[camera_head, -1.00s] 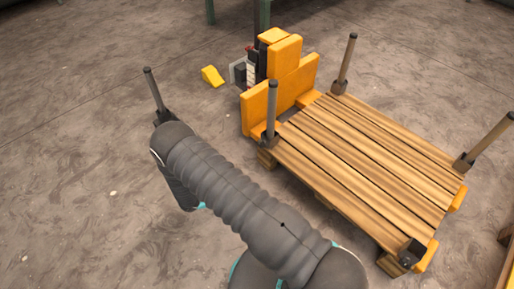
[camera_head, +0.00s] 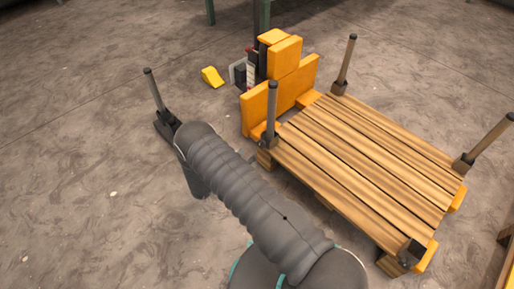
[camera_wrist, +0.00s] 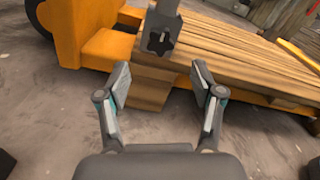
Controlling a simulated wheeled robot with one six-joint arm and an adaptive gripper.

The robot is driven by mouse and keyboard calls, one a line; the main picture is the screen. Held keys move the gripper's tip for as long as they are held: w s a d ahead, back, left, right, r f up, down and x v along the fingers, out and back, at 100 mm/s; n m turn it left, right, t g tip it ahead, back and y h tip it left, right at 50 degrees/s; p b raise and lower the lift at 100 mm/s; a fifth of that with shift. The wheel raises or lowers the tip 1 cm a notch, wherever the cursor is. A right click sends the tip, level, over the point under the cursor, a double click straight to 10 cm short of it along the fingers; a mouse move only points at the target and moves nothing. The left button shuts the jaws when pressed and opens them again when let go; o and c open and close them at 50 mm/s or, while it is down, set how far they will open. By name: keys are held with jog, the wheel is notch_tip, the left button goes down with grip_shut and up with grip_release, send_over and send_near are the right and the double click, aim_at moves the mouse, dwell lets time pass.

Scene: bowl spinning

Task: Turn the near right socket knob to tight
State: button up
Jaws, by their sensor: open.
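A dark corner socket with a black star-shaped knob (camera_wrist: 160,42) shows at the top middle of the wrist view, with a grey post (camera_wrist: 167,8) rising from it. This appears to be the pallet corner beside the orange end, whose post (camera_head: 271,108) shows in the head view. My gripper (camera_wrist: 161,85) is open and empty, with its fingers apart. The knob appears between and beyond the fingertips, not touched. In the head view my arm hides the gripper. I cannot tell the knob's tightness from its look.
The wooden pallet (camera_head: 350,165) has posts at other corners (camera_head: 345,65) (camera_head: 488,140). Orange blocks (camera_head: 283,85) stand at its end, close left of the knob in the wrist view. Another grey post (camera_head: 156,90) stands left of my arm. A yellow wedge (camera_head: 212,77) lies on open floor.

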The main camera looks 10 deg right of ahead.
aim_at(259, 146)
jog(key=x, duration=0.7)
jog(key=shift+c, duration=0.3)
jog(key=c, duration=1.1)
